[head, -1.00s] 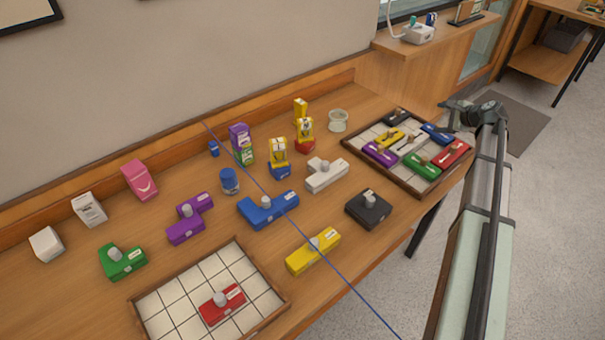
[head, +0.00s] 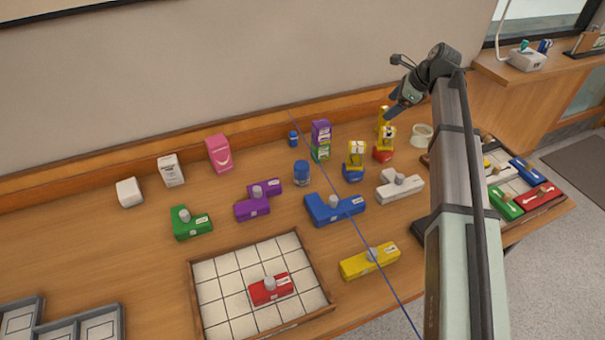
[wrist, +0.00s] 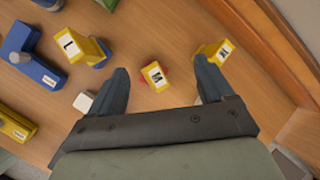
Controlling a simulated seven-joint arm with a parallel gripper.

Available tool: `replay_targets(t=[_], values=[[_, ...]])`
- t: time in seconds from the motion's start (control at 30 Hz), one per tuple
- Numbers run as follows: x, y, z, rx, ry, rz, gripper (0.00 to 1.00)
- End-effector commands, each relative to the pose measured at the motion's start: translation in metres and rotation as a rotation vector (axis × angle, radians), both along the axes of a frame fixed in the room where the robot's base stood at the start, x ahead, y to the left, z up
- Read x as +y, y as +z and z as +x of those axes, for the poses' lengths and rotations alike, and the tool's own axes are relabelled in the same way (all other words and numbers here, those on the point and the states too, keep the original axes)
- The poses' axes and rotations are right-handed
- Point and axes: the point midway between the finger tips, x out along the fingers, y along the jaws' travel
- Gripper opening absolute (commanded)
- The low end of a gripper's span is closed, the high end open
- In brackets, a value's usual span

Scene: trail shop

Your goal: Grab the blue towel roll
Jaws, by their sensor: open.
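Two blue cylindrical items stand on the table in the head view. One is a small blue roll-like piece (head: 293,138) near the back wall. The other is a larger blue jar-like cylinder (head: 302,173) in front of it. I cannot tell for certain which is the towel roll; the small one looks more like a roll. My gripper (head: 396,104) is to the right of both, raised above the yellow-topped items.
A purple and green box stack (head: 320,140) stands right of the small blue piece. Yellow-topped items (head: 356,155) stand farther right. Knobbed blocks, including a blue one (head: 333,208), lie in front. A gridded tray (head: 225,290) is at the front. Free table lies at left.

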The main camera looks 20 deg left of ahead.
Motion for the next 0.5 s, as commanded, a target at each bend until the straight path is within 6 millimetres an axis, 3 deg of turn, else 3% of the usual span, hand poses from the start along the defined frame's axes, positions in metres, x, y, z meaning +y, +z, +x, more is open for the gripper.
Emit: replay_targets(t=[0.03,0.2,0.5], values=[[0.023,0.006,-0.011,0.022,0.007,-0.014,0.81],[0.085,0.025,-0.05,0.104,0.0,-0.071,0.81],[0.175,0.051,-0.129,0.21,-0.043,-0.198,0.81]])
